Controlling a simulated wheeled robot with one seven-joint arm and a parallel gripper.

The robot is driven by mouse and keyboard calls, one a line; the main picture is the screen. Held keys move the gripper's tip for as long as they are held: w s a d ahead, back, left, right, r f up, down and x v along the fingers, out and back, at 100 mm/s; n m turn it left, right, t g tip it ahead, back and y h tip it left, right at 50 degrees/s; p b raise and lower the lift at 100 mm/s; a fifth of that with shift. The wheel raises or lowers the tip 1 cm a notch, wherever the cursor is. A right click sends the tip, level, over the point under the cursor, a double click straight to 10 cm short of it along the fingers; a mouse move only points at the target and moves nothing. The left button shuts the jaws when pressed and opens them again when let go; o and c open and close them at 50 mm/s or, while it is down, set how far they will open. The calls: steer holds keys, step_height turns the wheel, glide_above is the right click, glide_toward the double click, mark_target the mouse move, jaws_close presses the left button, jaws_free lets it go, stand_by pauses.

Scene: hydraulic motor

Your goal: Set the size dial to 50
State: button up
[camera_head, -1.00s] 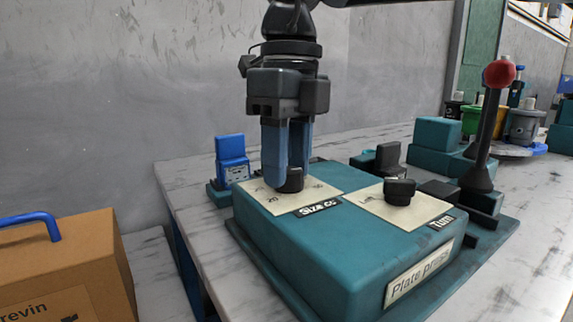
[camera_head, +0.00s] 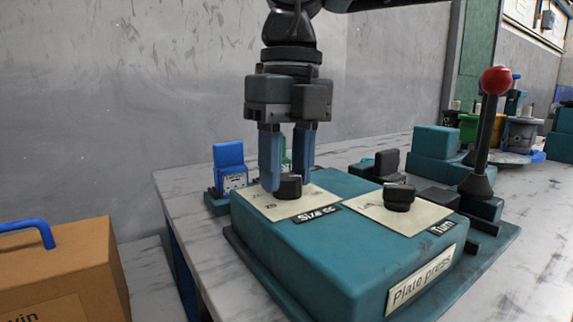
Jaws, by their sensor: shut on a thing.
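The size dial (camera_head: 289,187) is a small black round knob on a cream plate (camera_head: 318,199) labelled "Size cc", on top of the teal plate press box (camera_head: 330,235). My gripper (camera_head: 288,180) points straight down from above. Its two blue fingers are on either side of the dial and shut on it. A "20" mark shows at the plate's front left. Other marks are hidden behind the fingers or too small to read. I cannot tell which number the dial points to.
A second black knob, labelled "Turn" (camera_head: 398,197), sits right of the size dial. A red-topped lever (camera_head: 484,135) stands further right. A blue switch-like block (camera_head: 229,166) is behind left. An orange-brown box (camera_head: 60,270) is at the lower left.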

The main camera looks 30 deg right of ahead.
mark_target(289, 175)
steer(key=o, duration=1)
steer(key=shift+o, duration=0.2)
steer(key=r+p, duration=0.1)
steer(key=r, duration=0.1)
steer(key=r+p, duration=0.2)
steer(key=r, duration=0.1)
steer(key=r+p, duration=0.2)
steer(key=shift+d+r, duration=0.25)
steer(key=shift+r, duration=0.15)
